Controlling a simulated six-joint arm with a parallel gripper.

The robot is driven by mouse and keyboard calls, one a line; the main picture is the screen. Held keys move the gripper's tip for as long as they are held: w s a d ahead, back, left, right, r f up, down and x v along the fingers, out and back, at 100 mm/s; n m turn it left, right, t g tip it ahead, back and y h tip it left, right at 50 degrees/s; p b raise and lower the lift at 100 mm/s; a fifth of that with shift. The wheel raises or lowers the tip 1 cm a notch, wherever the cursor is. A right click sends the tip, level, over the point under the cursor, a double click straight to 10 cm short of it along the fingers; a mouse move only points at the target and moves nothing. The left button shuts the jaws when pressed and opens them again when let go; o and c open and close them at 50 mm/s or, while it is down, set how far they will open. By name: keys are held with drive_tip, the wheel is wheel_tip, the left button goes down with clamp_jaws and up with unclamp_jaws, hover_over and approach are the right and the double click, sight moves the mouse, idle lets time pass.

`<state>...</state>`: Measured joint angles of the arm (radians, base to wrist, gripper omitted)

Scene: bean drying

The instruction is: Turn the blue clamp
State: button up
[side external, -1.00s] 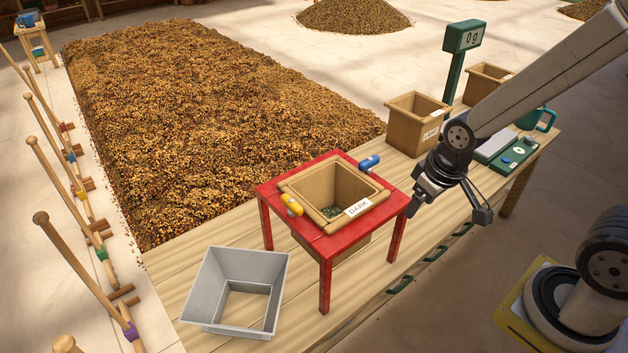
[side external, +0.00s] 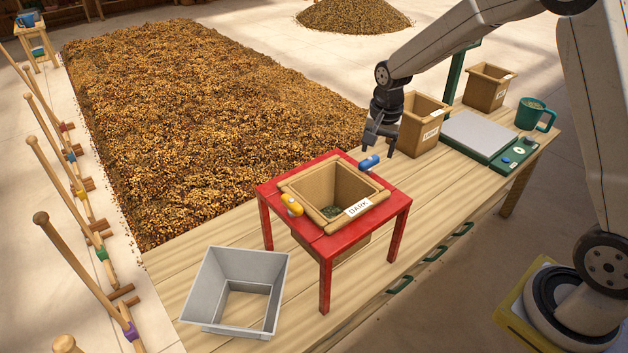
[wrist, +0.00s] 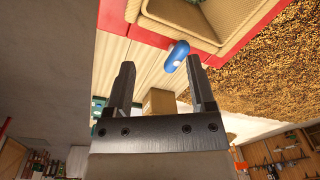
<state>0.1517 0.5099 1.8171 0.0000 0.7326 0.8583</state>
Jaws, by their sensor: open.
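The blue clamp (side external: 369,163) sits on the far right edge of the red stand (side external: 362,234), beside the wooden box labelled DARK (side external: 327,181). In the wrist view the blue clamp (wrist: 177,55) lies ahead of and between the fingertips, nearer the right one. My gripper (side external: 378,148) is open and empty, pointing down just above and beside the blue clamp. The gripper also shows in the wrist view (wrist: 160,80), fingers apart. Whether a finger touches the clamp I cannot tell. A yellow clamp (side external: 291,205) sits on the stand's left edge.
A second wooden box (side external: 425,124) stands close right of my gripper. A scale (side external: 484,137), a green mug (side external: 536,115) and another box (side external: 488,87) are farther right. A grey open tray (side external: 237,289) lies at the front left.

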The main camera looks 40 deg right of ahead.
sight(370, 159)
drive_tip(key=w+d+m, duration=0.2)
drive_tip(key=w+d+f+m, duration=0.1)
drive_tip(key=w+m, duration=0.1)
drive_tip(key=w+d+f+m+g, duration=0.1)
drive_tip(key=w+d+m, duration=0.1)
drive_tip(key=shift+w+d+f, duration=0.2)
drive_tip(key=shift+w+d, duration=0.1)
drive_tip(key=shift+w, duration=0.05)
drive_tip(key=shift+f, duration=3.9)
clamp_jaws()
